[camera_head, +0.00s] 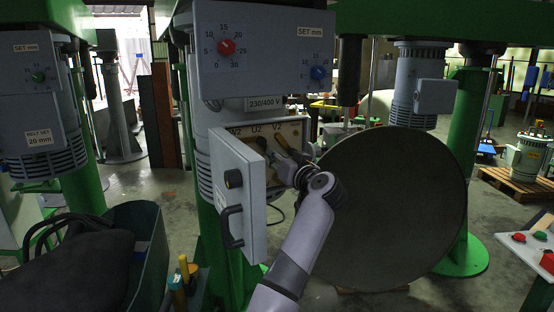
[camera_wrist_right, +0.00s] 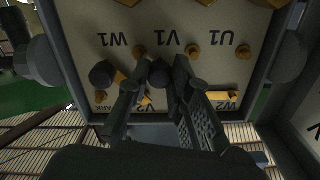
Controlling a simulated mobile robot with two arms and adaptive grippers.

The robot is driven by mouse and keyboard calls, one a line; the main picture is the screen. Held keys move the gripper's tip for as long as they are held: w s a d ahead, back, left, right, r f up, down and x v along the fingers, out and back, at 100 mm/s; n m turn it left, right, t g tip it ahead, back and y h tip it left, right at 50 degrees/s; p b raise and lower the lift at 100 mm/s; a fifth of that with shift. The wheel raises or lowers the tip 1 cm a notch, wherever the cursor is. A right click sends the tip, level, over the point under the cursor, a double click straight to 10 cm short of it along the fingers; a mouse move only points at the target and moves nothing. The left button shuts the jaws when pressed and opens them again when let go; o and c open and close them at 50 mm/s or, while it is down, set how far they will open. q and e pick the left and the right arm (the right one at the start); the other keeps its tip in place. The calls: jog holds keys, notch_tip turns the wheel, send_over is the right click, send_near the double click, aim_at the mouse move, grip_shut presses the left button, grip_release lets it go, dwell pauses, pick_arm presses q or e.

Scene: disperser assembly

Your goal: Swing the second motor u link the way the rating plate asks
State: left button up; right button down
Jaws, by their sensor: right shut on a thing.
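The motor terminal box (camera_head: 296,130) is open, with W2, U2 and V2 lettered on its pale board. My right gripper (camera_head: 279,160) reaches into it. In the right wrist view the board (camera_wrist_right: 170,20) is upside down, with brass studs by W1, V1 and U1. My right gripper (camera_wrist_right: 160,78) is shut on a dark knob (camera_wrist_right: 160,70), apparently the u link's. Its fingers hide much of that link and the U2 mark. Another dark knob (camera_wrist_right: 102,74) and a brass bar (camera_wrist_right: 222,96) near W2 flank it. The rating plate (camera_head: 265,103) reads 230/400 V. My left gripper is out of view.
The box's grey door (camera_head: 237,180) hangs open to the left of my right arm. A large dark disc (camera_head: 395,205) stands close on the right. A dial panel (camera_head: 262,48) overhangs the box. A green bin (camera_head: 150,250) stands at lower left.

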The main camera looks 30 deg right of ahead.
aim_at(279, 136)
jog(key=shift+d, duration=0.15)
jog(key=n+b, duration=0.1)
jog(key=d+r+n, duration=0.1)
jog(key=n, duration=0.1)
jog(key=n+b, duration=0.1)
jog(key=shift+s+d+r+b, duration=0.15)
jog(key=shift+d+r+b, duration=0.1)
jog(key=shift+b, duration=0.1)
jog(key=r+n, duration=0.2)
jog(key=n, duration=0.1)
jog(key=shift+d+n, duration=0.25)
jog(key=shift+n, duration=0.05)
jog(key=shift+r+n+p, duration=0.6)
jog(key=shift+n, duration=0.7)
jog(key=shift+r, duration=0.1)
jog(key=c, duration=1.4)
grip_release()
jog(key=shift+c, duration=0.2)
